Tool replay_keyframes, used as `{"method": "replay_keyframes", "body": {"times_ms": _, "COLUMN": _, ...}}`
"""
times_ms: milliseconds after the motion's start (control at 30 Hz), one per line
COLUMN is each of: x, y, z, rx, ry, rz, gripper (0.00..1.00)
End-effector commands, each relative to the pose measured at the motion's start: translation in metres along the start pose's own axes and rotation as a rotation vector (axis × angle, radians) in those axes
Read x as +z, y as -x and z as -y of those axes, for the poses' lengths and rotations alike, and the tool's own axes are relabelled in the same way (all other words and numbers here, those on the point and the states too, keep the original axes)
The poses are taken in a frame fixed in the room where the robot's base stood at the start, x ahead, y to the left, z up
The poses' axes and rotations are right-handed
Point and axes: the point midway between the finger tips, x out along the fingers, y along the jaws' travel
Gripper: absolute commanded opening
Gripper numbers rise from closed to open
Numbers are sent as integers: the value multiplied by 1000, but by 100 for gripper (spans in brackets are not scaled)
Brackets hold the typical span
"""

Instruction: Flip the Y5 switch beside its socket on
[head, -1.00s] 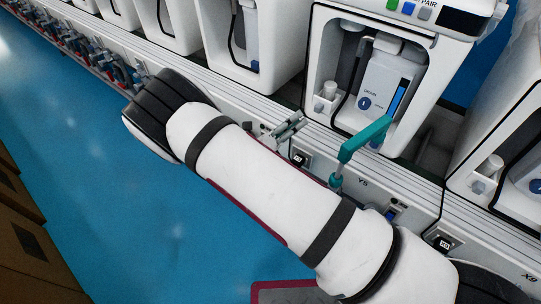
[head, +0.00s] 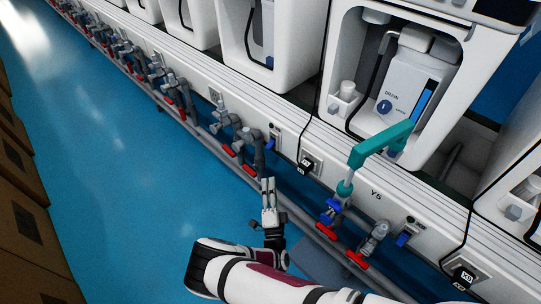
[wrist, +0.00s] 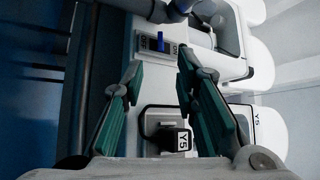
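The Y5 plug (wrist: 183,140) is black with a white label and sits in a socket on the white wall panel in the wrist view. The blue switch (wrist: 160,42) is on a small grey plate above it in that picture. In the head view the switch (head: 272,154) shows left of the black plug (head: 308,166), partly among grey valves. My gripper (head: 268,188) is below and left of the plug, apart from the panel. In the wrist view my gripper (wrist: 158,68) is open and empty, its green fingers either side of the switch and plug area.
Grey pipes with red-handled valves (head: 240,140) run along the panel near my gripper. A teal arm-like fixture (head: 380,145) stands right of the plug. Another blue switch (head: 404,238) and a black plug (head: 464,274) are further right. Blue floor at left is clear.

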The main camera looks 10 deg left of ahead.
Motion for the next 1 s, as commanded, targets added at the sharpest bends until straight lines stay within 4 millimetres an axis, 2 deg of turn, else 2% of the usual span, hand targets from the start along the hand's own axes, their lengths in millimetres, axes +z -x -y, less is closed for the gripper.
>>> {"method": "replay_keyframes", "body": {"times_ms": 400, "x": -1, "y": -81, "z": -1, "rx": 0, "ry": -3, "rz": -6, "gripper": 28}}
{"method": "replay_keyframes", "body": {"times_ms": 600, "x": -2, "y": -109, "z": 0, "rx": 0, "ry": -3, "rz": -6, "gripper": 28}}
{"method": "replay_keyframes", "body": {"times_ms": 800, "x": -2, "y": -120, "z": 0, "rx": 0, "ry": -1, "rz": -4, "gripper": 28}}
{"method": "replay_keyframes", "body": {"times_ms": 1000, "x": -2, "y": -122, "z": 0, "rx": 1, "ry": -1, "rz": -4, "gripper": 28}}
